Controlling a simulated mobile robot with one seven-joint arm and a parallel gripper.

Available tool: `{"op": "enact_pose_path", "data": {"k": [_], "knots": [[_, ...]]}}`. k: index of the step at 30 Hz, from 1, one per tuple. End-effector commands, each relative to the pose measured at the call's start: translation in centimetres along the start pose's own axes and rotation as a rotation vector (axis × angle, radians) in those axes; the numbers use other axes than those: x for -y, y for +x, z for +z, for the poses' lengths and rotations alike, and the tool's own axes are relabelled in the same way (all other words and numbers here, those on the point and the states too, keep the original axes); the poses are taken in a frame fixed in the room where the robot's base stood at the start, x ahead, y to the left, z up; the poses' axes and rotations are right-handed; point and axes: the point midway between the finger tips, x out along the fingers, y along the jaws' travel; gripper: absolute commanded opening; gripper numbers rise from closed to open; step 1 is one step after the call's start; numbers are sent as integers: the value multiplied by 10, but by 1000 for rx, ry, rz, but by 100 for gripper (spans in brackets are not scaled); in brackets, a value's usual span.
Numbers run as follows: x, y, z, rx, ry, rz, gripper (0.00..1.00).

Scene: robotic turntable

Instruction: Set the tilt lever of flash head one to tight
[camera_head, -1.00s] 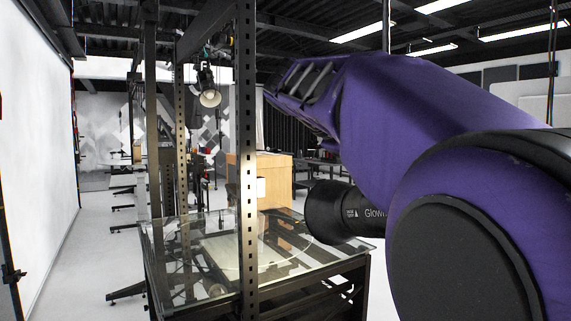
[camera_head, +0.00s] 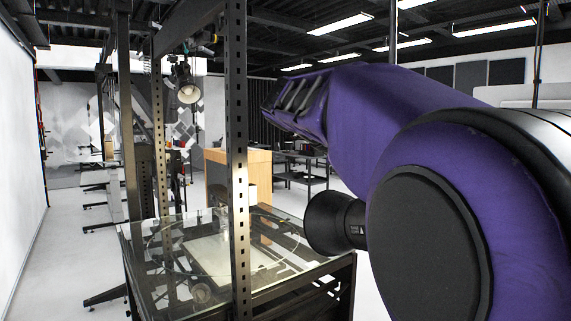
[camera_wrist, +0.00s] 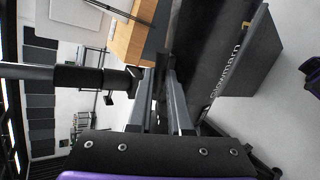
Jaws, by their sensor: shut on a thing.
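The black flash head (camera_head: 335,222) with a flared reflector is in the head view, right of the glass-topped table, with its rear covered by my purple arm. In the wrist view a large black body with white lettering (camera_wrist: 232,70), which looks like the same flash head, lies right of the fingers. My gripper (camera_wrist: 161,70) shows there as two grey fingers converging on a small dark piece beside that body. It is shut on this piece, which seems to be the tilt lever; its shape and setting are mostly hidden.
A glass-topped turntable (camera_head: 150,262) stands at centre left, with a perforated black post (camera_head: 238,150) in front. Another lamp (camera_head: 188,92) hangs above it. In the wrist view a black rod and clamp (camera_wrist: 85,77) reach in from the left, near the fingers.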

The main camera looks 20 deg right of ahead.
Motion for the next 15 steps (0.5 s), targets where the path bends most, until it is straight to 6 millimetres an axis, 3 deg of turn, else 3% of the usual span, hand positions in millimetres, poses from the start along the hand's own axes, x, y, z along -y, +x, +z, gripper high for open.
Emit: {"op": "enact_pose_path", "data": {"k": [11, 12, 15], "knots": [[-1, 0, 0, 0, -3, 2, 0], [-1, 0, 0, 0, -3, 2, 19], [-1, 0, 0, 0, -3, 1, 37]]}}
